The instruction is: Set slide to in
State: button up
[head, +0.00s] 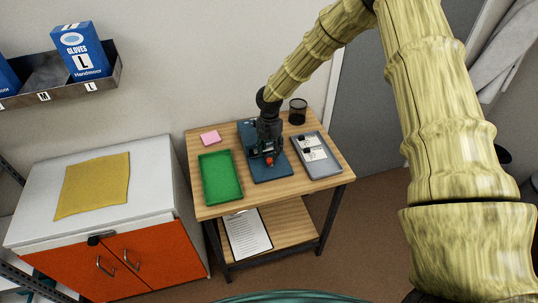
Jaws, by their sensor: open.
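The gripper hides most of this device. I cannot make out the slide or its position, nor whether the fingers touch anything.
On the table (207,211) stand a green tray (232,197) at left, a grey tray (325,171) with white items at right, a pink pad (210,138) and a black mesh cup (298,112) behind. A clipboard (247,235) lies on the lower shelf.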

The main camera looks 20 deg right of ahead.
notch_tip(320, 180, up, 8)
dwell(0.4)
jog(key=shift+a, duration=0.1)
